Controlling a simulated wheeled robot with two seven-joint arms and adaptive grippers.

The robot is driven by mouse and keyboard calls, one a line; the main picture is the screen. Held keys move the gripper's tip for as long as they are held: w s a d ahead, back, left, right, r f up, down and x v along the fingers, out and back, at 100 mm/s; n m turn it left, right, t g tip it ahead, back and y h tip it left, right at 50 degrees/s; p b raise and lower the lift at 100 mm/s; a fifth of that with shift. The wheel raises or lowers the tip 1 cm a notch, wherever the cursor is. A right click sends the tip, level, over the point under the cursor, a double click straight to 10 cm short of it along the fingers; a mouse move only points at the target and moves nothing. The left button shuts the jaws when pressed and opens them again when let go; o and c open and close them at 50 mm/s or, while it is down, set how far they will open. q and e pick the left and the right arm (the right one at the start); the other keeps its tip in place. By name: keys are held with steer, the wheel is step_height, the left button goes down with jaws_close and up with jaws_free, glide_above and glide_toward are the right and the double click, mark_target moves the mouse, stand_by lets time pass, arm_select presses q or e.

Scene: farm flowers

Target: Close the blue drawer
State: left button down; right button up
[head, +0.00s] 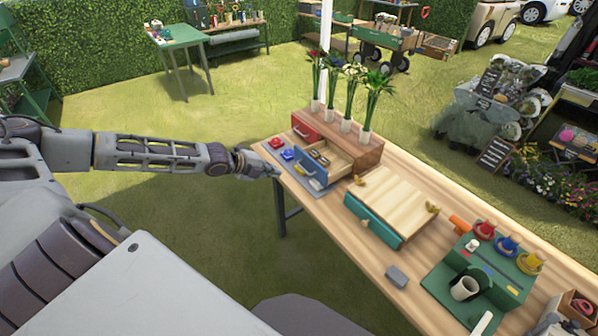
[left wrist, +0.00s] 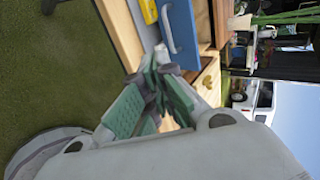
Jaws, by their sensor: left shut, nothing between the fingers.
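The blue drawer (head: 310,174) stands pulled out of the wooden cabinet (head: 358,157) on the table's left end. Its inside shows, with small items in it. My left gripper (head: 274,172) is shut and empty, just left of the drawer's blue front, near the table edge. In the left wrist view the blue front with its handle (left wrist: 181,30) is just beyond the fingertips (left wrist: 163,60). I cannot tell whether they touch it. My right gripper is in neither view.
A red drawer front (head: 303,128) is on the same cabinet. Blue and red small items (head: 288,154) lie on a grey mat beside it. Flowers in tubes (head: 365,133) stand behind. A teal-fronted wooden box (head: 372,221) and a green stand (head: 470,285) are to the right.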

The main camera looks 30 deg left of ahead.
arm_select(q)
steer(key=shift+w+f, duration=0.1)
steer(key=shift+f, duration=0.05)
stand_by(0.3)
steer(key=shift+w+d+r+p+x, duration=0.15)
steer(key=shift+w+r+x, duration=0.1)
steer(key=shift+x, duration=1.95)
steer(key=shift+w+r+p+x, duration=0.15)
steer(key=shift+r+x, duration=0.1)
steer(key=shift+x, duration=1.95)
steer(key=shift+w+d+r+p+x, duration=0.15)
steer(key=shift+w+r+x, duration=0.1)
steer(key=shift+x, duration=1.95)
steer(key=shift+s, duration=0.1)
